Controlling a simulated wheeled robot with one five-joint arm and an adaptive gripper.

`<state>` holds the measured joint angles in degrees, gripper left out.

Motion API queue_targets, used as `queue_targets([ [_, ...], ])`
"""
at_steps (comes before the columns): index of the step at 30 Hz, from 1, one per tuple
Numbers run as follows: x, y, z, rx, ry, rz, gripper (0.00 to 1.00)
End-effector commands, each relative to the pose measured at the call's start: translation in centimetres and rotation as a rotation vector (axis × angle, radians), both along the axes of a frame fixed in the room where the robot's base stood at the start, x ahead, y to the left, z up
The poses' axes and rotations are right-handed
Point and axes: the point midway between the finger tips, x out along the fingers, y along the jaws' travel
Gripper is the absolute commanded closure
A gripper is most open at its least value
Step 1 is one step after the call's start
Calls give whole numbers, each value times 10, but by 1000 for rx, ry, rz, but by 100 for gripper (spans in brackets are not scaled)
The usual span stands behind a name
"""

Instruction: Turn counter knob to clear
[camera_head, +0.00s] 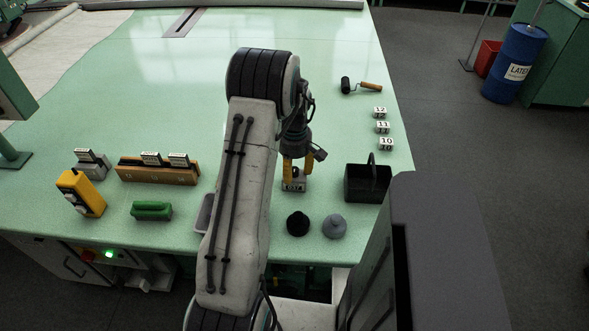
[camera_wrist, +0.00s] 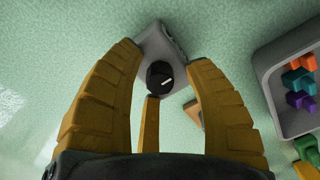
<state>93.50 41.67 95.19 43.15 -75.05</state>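The counter (camera_head: 293,185) is a small grey box with a digit window on its front, standing on the green table under my gripper. In the wrist view the grey counter (camera_wrist: 176,43) carries a round black knob (camera_wrist: 160,77) with a white pointer line. My gripper (camera_wrist: 165,56) has its yellow fingers spread on either side of the knob, with visible gaps, so it looks open and empty. In the head view my gripper (camera_head: 296,181) points straight down at the counter. The fingers partly hide the counter, and I cannot read its digits clearly.
A black caddy (camera_head: 367,183) stands right of the counter. Black (camera_head: 298,224) and grey (camera_head: 334,227) knobbed pieces stand in front. A grey tray (camera_wrist: 286,118) holds coloured pieces. Numbered blocks (camera_head: 383,127) and a roller (camera_head: 360,86) lie at right. The table behind is clear.

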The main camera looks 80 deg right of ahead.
Motion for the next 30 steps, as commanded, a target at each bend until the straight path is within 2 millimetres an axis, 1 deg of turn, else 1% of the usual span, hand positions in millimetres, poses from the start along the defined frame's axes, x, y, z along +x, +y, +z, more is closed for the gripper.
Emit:
queue_targets([
  [1,0,0,0,0,0,0,59],
  [2,0,0,0,0,0,0,61],
  [15,0,0,0,0,0,0,100],
  [24,0,0,-1,1,0,-13,100],
  [30,0,0,-2,2,0,-92,100],
])
